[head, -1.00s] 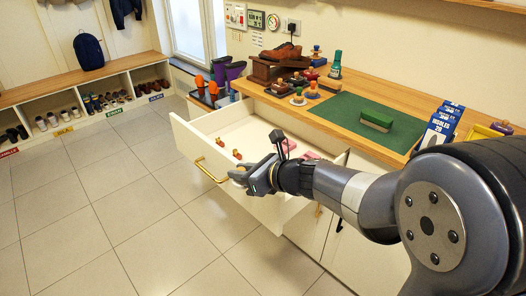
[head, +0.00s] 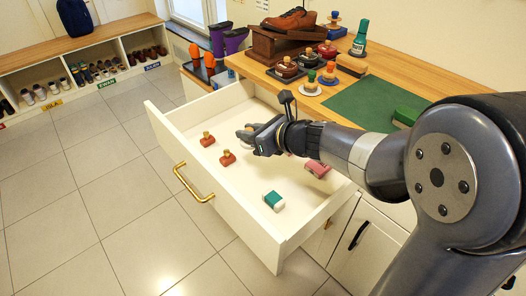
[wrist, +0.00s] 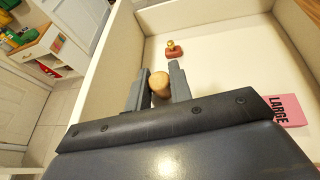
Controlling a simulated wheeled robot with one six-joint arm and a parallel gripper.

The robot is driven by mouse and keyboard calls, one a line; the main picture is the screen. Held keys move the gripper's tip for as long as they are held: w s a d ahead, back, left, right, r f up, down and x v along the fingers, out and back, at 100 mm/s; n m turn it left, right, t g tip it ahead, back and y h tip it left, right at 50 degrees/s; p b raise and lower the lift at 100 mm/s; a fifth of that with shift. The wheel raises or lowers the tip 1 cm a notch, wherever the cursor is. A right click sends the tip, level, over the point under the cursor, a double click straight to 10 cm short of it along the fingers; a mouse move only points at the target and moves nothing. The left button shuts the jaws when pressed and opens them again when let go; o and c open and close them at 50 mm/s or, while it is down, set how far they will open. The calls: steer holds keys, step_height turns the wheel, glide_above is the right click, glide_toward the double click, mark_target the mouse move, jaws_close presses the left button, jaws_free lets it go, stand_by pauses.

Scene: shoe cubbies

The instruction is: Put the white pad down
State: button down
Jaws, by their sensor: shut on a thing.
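My gripper (head: 250,133) is shut on a light wooden knob (wrist: 160,85), which shows between the two fingers in the wrist view. The knob appears to be the handle of the white pad; the pad below it is mostly hidden by the fingers and wrist. The gripper is over the inside of the open white drawer (head: 276,242), toward its middle. I cannot tell whether the held thing touches the drawer floor.
The wooden counter (head: 262,75) behind holds several pads and a shoe stand.

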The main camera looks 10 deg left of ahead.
steer(key=f, duration=0.1)
steer(key=f+b, duration=0.1)
steer(key=f, duration=0.1)
steer(key=shift+w, duration=0.4)
step_height(320, 180, down, 10)
steer(key=b, duration=0.5)
steer(key=shift+r, duration=0.2)
steer(key=shift+f, duration=0.15)
steer(key=c, duration=1.3)
jaws_free()
steer(key=shift+d+r, duration=0.15)
steer(key=shift+r, duration=0.15)
steer(key=p+v, duration=0.3)
steer(key=v, duration=0.8)
steer(key=shift+s+d, duration=0.15)
steer(key=shift+d, duration=0.2)
